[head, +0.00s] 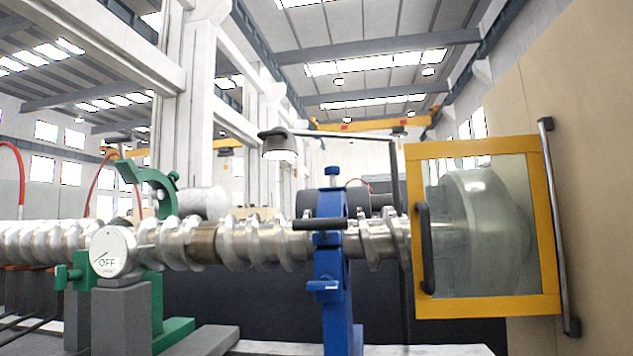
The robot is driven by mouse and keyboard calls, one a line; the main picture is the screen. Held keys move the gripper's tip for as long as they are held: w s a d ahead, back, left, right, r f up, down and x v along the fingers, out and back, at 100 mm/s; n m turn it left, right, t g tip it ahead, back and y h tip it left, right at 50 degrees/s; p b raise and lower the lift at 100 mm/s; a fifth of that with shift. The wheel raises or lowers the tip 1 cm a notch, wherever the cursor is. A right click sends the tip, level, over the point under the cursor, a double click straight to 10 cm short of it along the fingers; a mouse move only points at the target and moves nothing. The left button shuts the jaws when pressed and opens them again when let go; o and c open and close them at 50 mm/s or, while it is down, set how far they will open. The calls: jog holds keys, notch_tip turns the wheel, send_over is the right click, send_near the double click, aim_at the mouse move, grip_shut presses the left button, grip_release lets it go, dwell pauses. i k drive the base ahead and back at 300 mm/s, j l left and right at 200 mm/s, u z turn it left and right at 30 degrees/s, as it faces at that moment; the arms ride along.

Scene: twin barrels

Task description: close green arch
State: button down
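The green arch (151,177) is at the left in the head view. Its curved upper part is swung up and tilted, standing clear above the long metal screw shaft (270,243). A dark handle sticks out at its upper left end. Its green lower part (157,300) stands beneath the shaft, partly hidden by a grey post with a round white dial marked OFF (113,252). My gripper does not show in this view.
A blue arch (328,260) with a dark handle stands around the shaft at the middle. A yellow-framed clear guard door (483,304) covers the shaft's right end. A lamp (279,146) hangs above the shaft. A tan panel stands at the right.

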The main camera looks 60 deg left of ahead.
aim_at(164, 188)
jog(key=j+u, duration=0.2)
jog(key=u, duration=2.5)
